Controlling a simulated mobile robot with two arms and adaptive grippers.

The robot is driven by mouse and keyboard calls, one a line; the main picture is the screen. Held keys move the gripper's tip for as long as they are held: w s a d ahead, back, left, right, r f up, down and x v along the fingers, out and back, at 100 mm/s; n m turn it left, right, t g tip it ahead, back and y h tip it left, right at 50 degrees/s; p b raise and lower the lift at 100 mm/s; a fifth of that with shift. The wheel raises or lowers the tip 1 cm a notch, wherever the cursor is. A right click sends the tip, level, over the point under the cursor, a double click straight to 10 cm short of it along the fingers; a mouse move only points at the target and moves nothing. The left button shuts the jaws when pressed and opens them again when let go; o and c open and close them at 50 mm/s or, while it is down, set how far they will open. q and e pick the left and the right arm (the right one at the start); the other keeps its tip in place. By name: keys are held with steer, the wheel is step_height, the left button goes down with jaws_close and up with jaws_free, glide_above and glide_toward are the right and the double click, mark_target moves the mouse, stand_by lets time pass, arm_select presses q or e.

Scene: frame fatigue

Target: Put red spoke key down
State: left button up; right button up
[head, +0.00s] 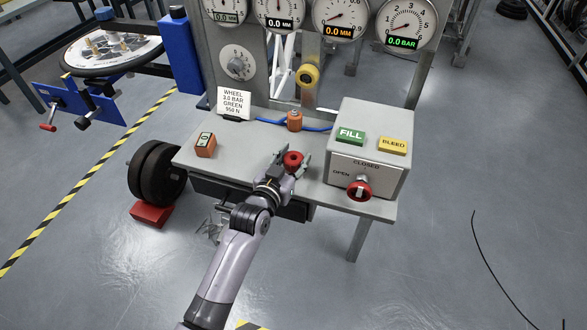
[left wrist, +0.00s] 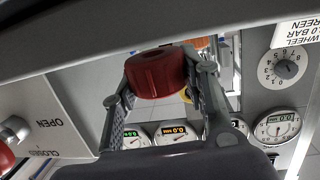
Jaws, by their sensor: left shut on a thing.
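The red spoke key (head: 292,161) is a small round red piece at the front edge of the grey bench (head: 235,170). My left gripper (head: 291,158) is shut on it, with one finger on each side. In the left wrist view the red spoke key (left wrist: 155,72) sits between the two fingers of my left gripper (left wrist: 160,75), close to the grey bench edge (left wrist: 70,62). I cannot tell whether the key touches the bench top. My right gripper is not in view.
A control box (head: 370,150) with a red knob (head: 359,188) stands at right. An orange fitting (head: 294,121) on a blue hose is behind the key. Bare bench top lies between the orange block and my gripper.

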arm_select(q)
steer(key=shift+w+f+b, duration=0.1)
steer(key=shift+f+b, duration=0.2)
steer(key=shift+f, duration=0.55)
steer(key=shift+r, duration=0.1)
steer(key=o, duration=1.1)
steer(key=shift+o, duration=0.2)
steer(key=v, duration=1.2)
